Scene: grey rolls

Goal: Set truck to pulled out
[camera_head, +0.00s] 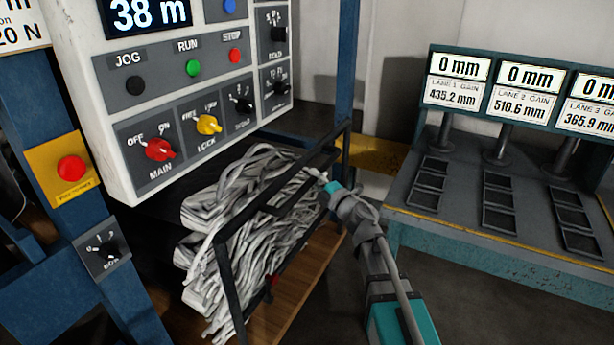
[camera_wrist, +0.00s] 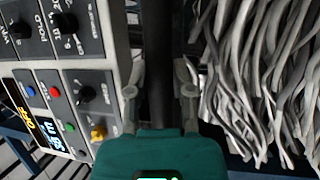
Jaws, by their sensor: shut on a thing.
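The truck is a low cart with a wooden deck (camera_head: 296,292) and a black tubular frame (camera_head: 229,282), loaded with a heap of grey strands (camera_head: 262,215). It stands partly under the control panel, with its front end sticking out toward the floor. My gripper (camera_head: 320,178) is at the upper right of the truck's frame. In the wrist view my gripper (camera_wrist: 160,92) has one finger on each side of a dark bar (camera_wrist: 160,60) and is shut on it. The bar looks like the truck's handle. The far part of the truck is hidden by the panel and the strands.
The white control panel (camera_head: 112,180) with knobs and buttons hangs above the truck at left, on blue posts (camera_head: 346,70). A bench (camera_head: 470,232) with several displays and black trays stands at right. Dark floor (camera_head: 330,320) shows between truck and bench.

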